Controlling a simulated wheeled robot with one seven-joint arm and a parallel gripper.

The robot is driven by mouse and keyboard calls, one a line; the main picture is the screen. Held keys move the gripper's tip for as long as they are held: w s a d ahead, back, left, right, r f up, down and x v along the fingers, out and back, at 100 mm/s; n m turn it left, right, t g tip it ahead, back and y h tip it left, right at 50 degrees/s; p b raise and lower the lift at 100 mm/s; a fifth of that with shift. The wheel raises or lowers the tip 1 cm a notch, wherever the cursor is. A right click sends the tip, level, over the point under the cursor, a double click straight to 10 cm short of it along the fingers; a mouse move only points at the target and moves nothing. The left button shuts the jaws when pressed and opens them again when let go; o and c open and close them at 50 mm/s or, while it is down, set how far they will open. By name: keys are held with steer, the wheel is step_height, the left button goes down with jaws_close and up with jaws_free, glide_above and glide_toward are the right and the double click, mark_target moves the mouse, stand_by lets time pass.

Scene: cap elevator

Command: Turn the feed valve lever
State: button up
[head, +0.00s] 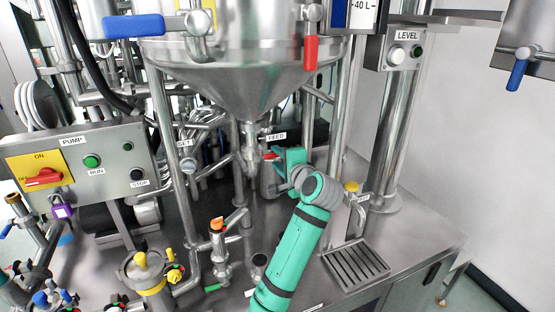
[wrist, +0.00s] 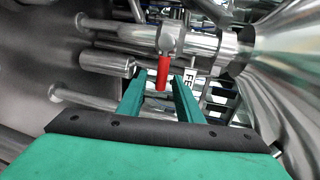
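The feed valve lever is a short red handle (wrist: 163,74) on a metal stem, hanging down in the wrist view beside a partly hidden FEED label (wrist: 189,78). In the head view the red lever (head: 270,156) shows just left of my gripper, below the steel cone and the FEED label (head: 276,136). My green gripper (wrist: 161,88) is open, with one finger on each side of the lever in the wrist view. Gaps show between the lever and both fingers. In the head view my gripper (head: 284,160) is partly hidden by my own wrist.
The steel hopper cone (head: 240,75) hangs above, with a red-handled valve (head: 311,52) on its right. A pump panel (head: 80,160) stands at left. An orange-topped valve (head: 217,226) rises in front.

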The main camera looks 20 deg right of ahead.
steer(key=s+r, duration=0.2)
steer(key=s, duration=0.8)
steer(key=shift+s+a, duration=0.2)
steer(key=shift+s, duration=0.05)
step_height(320, 180, down, 18)
steer(key=s+a+n+g+h, duration=0.1)
steer(key=s+a+n+h, duration=0.1)
steer(key=s+a+n, duration=0.1)
steer(key=s+a+f+n+h, duration=0.1)
steer(key=s+a+f+n, duration=0.3)
steer(key=f, duration=0.3)
steer(key=s+a+f+n, duration=0.1)
steer(key=s+a+f, duration=0.2)
steer(key=s+f, duration=0.35)
steer(key=s+a+f+n, duration=0.3)
steer(key=s+a+f, duration=0.3)
steer(key=s, duration=0.2)
steer(key=s+a+r+n+y, duration=0.1)
steer(key=s+a+n, duration=0.1)
steer(key=s+a, duration=0.3)
steer(key=s+a+r+n+y, duration=0.1)
steer(key=s+a+n, duration=0.2)
steer(key=s, duration=0.8)
steer(key=s+a+r+n+y, duration=0.1)
steer(key=s+a+n, duration=0.1)
steer(key=s+a, duration=0.4)
steer(key=shift+s+a+n+t+y, duration=0.3)
steer(key=shift+s, duration=0.7)
